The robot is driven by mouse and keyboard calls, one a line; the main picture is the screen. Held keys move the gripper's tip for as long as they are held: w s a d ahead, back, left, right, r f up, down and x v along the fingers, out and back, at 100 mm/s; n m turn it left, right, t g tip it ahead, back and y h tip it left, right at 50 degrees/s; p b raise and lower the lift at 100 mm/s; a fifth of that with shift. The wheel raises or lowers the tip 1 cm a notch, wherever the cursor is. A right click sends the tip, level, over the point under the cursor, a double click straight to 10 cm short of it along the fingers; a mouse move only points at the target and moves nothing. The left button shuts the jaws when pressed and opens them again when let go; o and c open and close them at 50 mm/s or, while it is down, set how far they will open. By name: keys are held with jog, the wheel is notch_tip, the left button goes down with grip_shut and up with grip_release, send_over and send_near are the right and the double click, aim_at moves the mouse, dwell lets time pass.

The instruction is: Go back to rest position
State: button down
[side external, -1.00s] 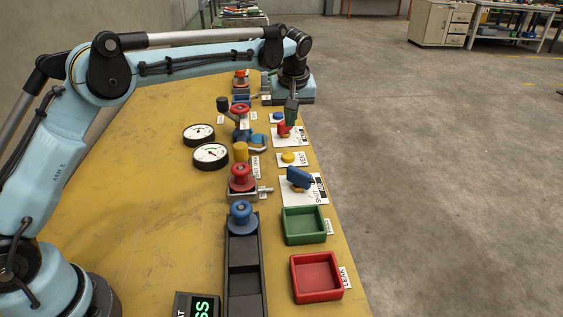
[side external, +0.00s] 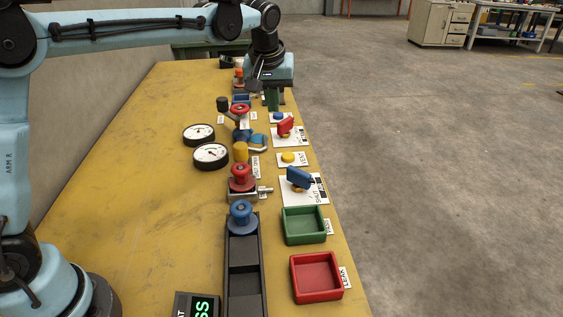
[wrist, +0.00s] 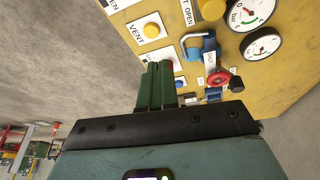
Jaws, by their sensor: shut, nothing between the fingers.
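My gripper (side external: 271,99) is over the far end of the yellow bench in the side external view, beyond the red valve handle (side external: 286,126) and apart from it. In the wrist view its green fingers (wrist: 156,84) are together with nothing between them. A blue flanged spool (side external: 241,213) stands upright at the far end of the black rack (side external: 243,282). A red flanged piece (side external: 240,176) sits on a metal fixture just behind it. The arm reaches out over the bench from the left.
Two gauges (side external: 210,155) lie left of the fixtures. A blue handle (side external: 299,178), a yellow button (side external: 288,157), a green tray (side external: 304,225) and a red tray (side external: 317,277) line the right edge. A display (side external: 198,306) is at the front. The bench's left side is clear.

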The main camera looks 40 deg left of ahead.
jog(key=s+f+m+t, duration=0.2)
jog(key=s+m, duration=0.1)
jog(key=s, duration=0.8)
jog(key=s+a+f+m+t+h, duration=0.1)
jog(key=s+f+m, duration=0.2)
jog(key=s, duration=0.8)
jog(key=shift+s+m+t+h, duration=0.25)
jog(key=shift+m+t+h, duration=0.05)
jog(key=shift+m+t, duration=0.1)
